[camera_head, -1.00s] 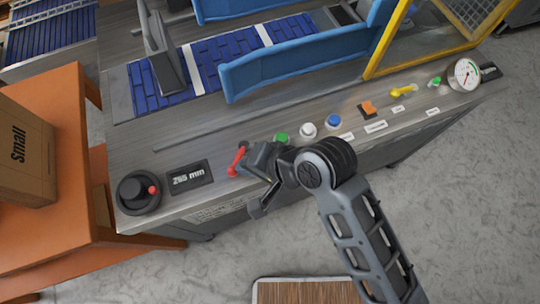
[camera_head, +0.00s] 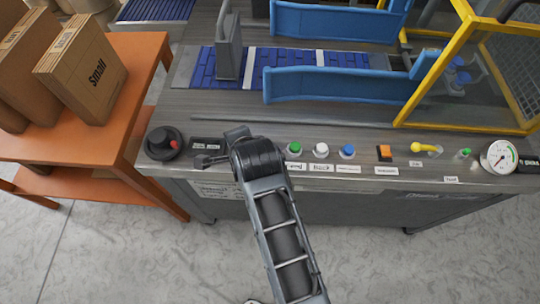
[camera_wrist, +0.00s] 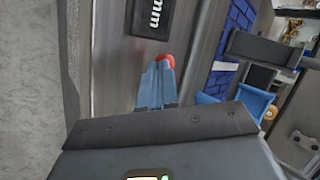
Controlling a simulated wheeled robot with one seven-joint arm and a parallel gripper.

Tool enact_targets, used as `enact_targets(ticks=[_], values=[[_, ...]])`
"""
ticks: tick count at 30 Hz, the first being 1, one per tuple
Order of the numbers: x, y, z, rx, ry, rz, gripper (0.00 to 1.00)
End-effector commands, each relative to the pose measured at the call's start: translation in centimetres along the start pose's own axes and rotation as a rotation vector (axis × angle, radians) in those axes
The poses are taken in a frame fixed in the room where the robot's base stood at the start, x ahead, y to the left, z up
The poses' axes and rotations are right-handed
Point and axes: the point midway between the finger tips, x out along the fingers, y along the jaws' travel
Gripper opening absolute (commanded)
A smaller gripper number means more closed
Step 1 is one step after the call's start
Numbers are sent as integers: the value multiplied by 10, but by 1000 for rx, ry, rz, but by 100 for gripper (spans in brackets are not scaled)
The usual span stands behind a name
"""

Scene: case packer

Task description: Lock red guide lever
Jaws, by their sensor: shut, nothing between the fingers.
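The red guide lever (camera_wrist: 167,60) shows in the wrist view only as a small rounded red end, right at the tips of my fingers. The rest of it is hidden behind them, and I cannot tell whether they touch. In the head view the lever is hidden by my wrist and gripper.
A black dial (camera_head: 164,143) with a red spot sits left of the display. A green button (camera_head: 294,149), a white button (camera_head: 321,150) and a blue button (camera_head: 347,151) are to the right. Blue guide rails (camera_head: 340,85) and a yellow guard frame (camera_head: 437,70) stand behind.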

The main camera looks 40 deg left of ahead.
Motion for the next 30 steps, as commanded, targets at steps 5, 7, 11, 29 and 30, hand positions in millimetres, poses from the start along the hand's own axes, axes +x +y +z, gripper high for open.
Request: enact_targets(ticks=[5, 7, 11, 29, 30], values=[[2, -2, 1, -1, -2, 2, 0], [3, -2, 1, -1, -2, 2, 0], [3, -2, 1, 0, -2, 2, 0], [-12, -3, 1, 0, -1, -1, 0], [-18, -3, 1, 1, -1, -1, 0]])
